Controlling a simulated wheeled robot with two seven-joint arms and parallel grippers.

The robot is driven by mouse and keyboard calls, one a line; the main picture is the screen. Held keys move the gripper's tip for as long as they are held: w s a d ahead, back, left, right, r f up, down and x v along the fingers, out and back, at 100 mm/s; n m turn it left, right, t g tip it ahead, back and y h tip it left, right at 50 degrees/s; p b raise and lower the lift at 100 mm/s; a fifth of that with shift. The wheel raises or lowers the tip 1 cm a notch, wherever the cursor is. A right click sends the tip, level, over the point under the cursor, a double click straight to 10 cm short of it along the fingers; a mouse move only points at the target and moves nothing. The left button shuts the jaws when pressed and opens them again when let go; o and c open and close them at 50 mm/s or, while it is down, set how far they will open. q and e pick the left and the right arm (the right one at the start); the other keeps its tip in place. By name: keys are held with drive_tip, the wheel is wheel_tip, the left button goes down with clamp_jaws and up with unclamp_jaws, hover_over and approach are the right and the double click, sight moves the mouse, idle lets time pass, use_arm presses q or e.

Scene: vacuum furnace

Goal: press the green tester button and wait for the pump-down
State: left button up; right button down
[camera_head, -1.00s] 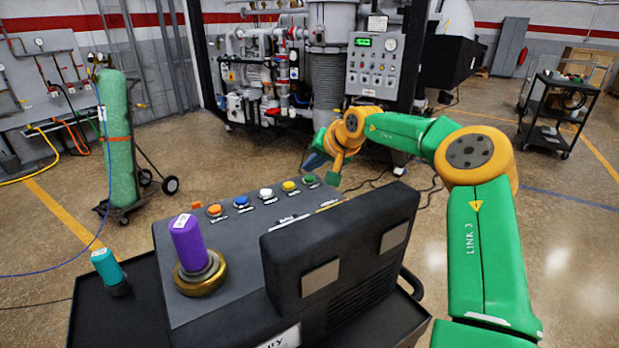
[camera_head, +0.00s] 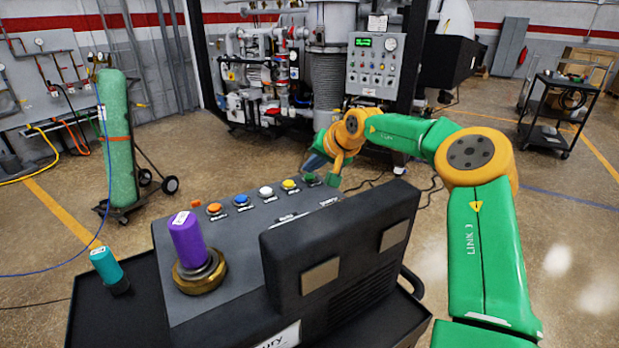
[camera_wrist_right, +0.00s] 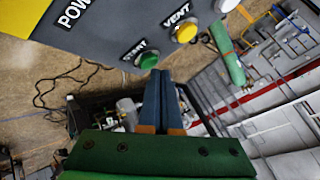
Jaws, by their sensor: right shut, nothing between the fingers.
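The tester (camera_head: 215,300) is a dark box with a row of coloured buttons along its far edge. The green button (camera_head: 310,180) is at the right end of that row. It also shows in the right wrist view (camera_wrist_right: 147,60), beside a label that seems to read START. My right gripper (camera_head: 316,165) is shut and empty, with its fingertips at the green button. In the wrist view its blue fingers (camera_wrist_right: 160,73) overlap the button's lower edge; I cannot tell whether they touch it. My left gripper is not in view.
A purple-topped cylinder (camera_head: 187,238) stands in a brass ring (camera_head: 200,282) on the tester, and a teal cylinder (camera_head: 106,267) stands on the black cart (camera_head: 98,318). The furnace control panel (camera_head: 376,66) with a green display is behind. The yellow button (camera_head: 290,185) neighbours the green one.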

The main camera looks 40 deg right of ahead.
sight(311, 178)
drive_tip(key=shift+f+b, duration=0.3)
drive_tip(key=shift+f, duration=0.2)
idle(0.5)
idle(0.3)
drive_tip(key=shift+r+p, duration=0.85)
wheel_tip(311, 178, up, 3)
drive_tip(key=p, duration=0.2)
drive_tip(key=shift+f+p, duration=0.15)
drive_tip(key=shift+p, duration=0.15)
wheel_tip(311, 178, up, 2)
drive_tip(key=shift+r+p, duration=0.15)
drive_tip(key=shift+p, duration=0.3)
